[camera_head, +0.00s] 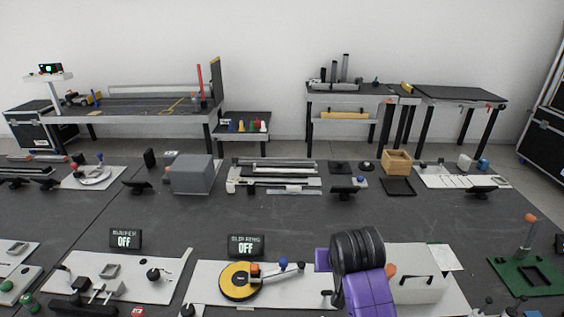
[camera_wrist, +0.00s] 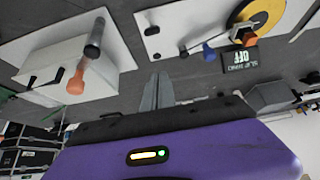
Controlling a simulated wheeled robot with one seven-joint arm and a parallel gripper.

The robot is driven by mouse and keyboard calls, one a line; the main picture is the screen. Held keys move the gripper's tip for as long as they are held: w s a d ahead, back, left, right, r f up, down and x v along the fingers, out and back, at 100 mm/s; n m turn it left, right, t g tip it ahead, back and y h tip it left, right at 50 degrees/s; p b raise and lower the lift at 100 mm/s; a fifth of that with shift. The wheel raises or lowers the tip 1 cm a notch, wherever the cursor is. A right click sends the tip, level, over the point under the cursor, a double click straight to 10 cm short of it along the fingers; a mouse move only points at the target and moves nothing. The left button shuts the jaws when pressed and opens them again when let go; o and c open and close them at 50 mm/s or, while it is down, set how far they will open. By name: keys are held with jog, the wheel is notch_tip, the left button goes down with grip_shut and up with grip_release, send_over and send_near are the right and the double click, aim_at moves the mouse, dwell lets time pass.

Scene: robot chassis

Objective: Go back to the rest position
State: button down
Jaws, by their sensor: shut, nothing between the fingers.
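My gripper (camera_wrist: 157,90) shows in the wrist view as two grey fingers held together, with nothing between them. They are above the dark tabletop, between a white board with a lidded white box (camera_wrist: 60,65) and the white board with the yellow disc (camera_wrist: 262,14). The wrist view is turned over, with the display label upside down. In the head view my purple and black arm rises at the bottom, right of the middle, and partly covers the white box (camera_head: 418,278). The fingers cannot be made out there.
The yellow disc (camera_head: 239,281) has an arm with a blue knob, below a display reading OFF (camera_head: 246,246). A grey box (camera_head: 192,174) and a wooden box (camera_head: 396,162) stand farther back. A green board (camera_head: 528,277) lies at right. Dark tabletop in the middle is clear.

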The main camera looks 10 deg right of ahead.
jog(key=w+r+t, duration=0.4)
jog(key=w+r, duration=0.1)
jog(key=r, duration=0.1)
jog(key=s+f+n+t+y+b, duration=0.1)
jog(key=s+t, duration=0.3)
jog(key=s, duration=4.5)
jog(key=shift+d+f+n+b, duration=0.4)
jog(key=shift+d+f+b, duration=0.05)
jog(key=shift+f+b, duration=0.2)
